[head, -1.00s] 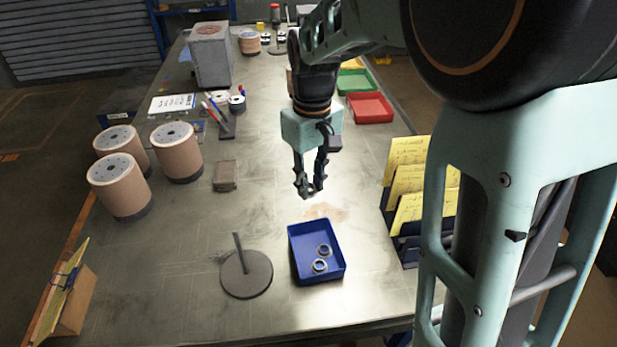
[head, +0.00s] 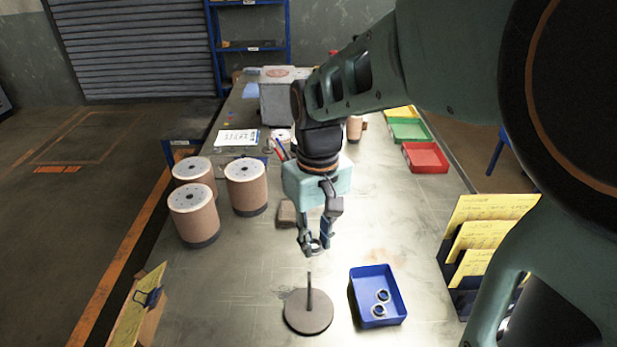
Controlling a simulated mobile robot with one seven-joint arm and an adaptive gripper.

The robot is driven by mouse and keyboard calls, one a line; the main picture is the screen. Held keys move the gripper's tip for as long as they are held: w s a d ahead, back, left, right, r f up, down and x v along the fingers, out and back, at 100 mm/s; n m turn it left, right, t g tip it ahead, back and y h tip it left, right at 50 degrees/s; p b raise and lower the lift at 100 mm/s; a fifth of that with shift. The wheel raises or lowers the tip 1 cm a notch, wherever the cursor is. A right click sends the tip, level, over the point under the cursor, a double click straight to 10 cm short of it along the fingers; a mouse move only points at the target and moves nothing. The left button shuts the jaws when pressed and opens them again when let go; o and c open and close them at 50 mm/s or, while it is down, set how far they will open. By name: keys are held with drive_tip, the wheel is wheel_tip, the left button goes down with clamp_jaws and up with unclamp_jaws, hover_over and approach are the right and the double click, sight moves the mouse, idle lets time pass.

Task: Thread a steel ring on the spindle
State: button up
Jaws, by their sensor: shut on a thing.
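My gripper (head: 315,248) is shut on a small steel ring (head: 316,245) in the head view. It holds the ring in the air, above and a little behind the top of the spindle. The spindle is a thin dark upright rod (head: 309,292) on a round dark base (head: 298,318), and no ring shows on it. The blue tray (head: 356,303) stands right of the spindle, with two steel rings in it, one (head: 382,296) behind the other (head: 378,311). The fingers partly hide the held ring.
A brown block (head: 286,214) lies behind and left of my gripper. Three large tan rolls (head: 193,213) stand at the left. Yellow cards in a dark rack (head: 487,240) are at the right, and a clipboard stand (head: 140,308) is at the front left. The table around the spindle is clear.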

drive_tip(key=shift+s+a+r, duration=0.1)
drive_tip(key=shift+s+a, duration=0.15)
drive_tip(key=shift+a, duration=0.2)
drive_tip(key=b, duration=0.4)
hover_over(310, 311)
drive_tip(key=shift+f, duration=2.7)
drive_tip(key=shift+f+b, duration=1.3)
drive_tip(key=shift+f, duration=0.3)
drive_tip(key=shift+f+b, duration=4.6)
drive_tip(key=shift+f, duration=1.7)
drive_tip(key=o, duration=0.8)
drive_tip(key=shift+r, duration=0.1)
drive_tip(key=shift+o, duration=0.2)
wheel_tip(310, 311, up, 8)
drive_tip(key=shift+f, duration=0.25)
